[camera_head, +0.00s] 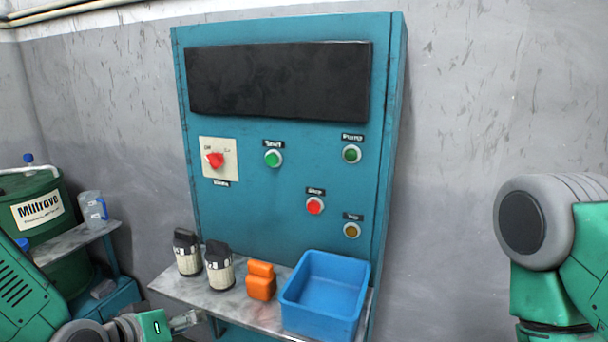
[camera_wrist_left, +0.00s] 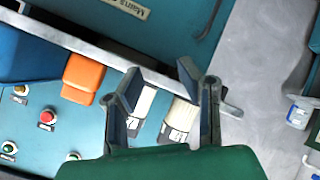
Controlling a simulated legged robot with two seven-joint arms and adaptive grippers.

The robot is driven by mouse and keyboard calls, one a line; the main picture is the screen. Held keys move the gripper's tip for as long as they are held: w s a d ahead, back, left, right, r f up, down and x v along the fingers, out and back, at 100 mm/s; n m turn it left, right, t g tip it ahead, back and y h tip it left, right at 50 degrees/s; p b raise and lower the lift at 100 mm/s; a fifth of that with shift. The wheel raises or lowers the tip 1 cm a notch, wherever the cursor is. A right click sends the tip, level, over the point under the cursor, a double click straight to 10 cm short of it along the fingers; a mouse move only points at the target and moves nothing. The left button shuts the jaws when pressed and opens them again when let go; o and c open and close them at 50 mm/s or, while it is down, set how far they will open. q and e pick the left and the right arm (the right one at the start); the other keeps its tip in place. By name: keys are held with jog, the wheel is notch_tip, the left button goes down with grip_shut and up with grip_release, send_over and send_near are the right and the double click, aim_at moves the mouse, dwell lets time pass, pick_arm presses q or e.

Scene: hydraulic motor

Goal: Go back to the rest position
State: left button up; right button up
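My left gripper (camera_head: 188,321) is low in the head view, left of the metal shelf. In the left wrist view its two fingers (camera_wrist_left: 158,80) are spread apart, with nothing held between them. Beyond them, two black-and-white canisters show on the shelf. In the head view these are the left canister (camera_head: 187,253) and the right canister (camera_head: 219,266), both upright. My right arm (camera_head: 555,250) shows at the right edge; its gripper is out of view.
The shelf (camera_head: 185,286) also carries an orange object (camera_head: 261,281) and a blue bin (camera_head: 325,296). Behind stands a teal control cabinet (camera_head: 255,215) with buttons and a red switch (camera_head: 214,160). At left are a green drum (camera_head: 40,215) and a clear jug (camera_head: 93,209).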

pick_arm(q)
jog(key=s+a+f+m+g+y+b, duration=0.15)
jog(key=s+f+g, duration=0.35)
jog(key=s+f, duration=0.95)
jog(key=s+a+f+m+g+y, duration=0.1)
jog(key=s+a+f+g, duration=0.1)
jog(key=s+f, duration=0.2)
jog(key=s+a+f+m+g+y, duration=0.1)
jog(key=s+f, duration=0.4)
jog(key=s, duration=0.5)
jog(key=shift+s+a+g+y, duration=0.15)
jog(key=shift+a+g+y, duration=0.4)
jog(key=shift+a+g, duration=0.45)
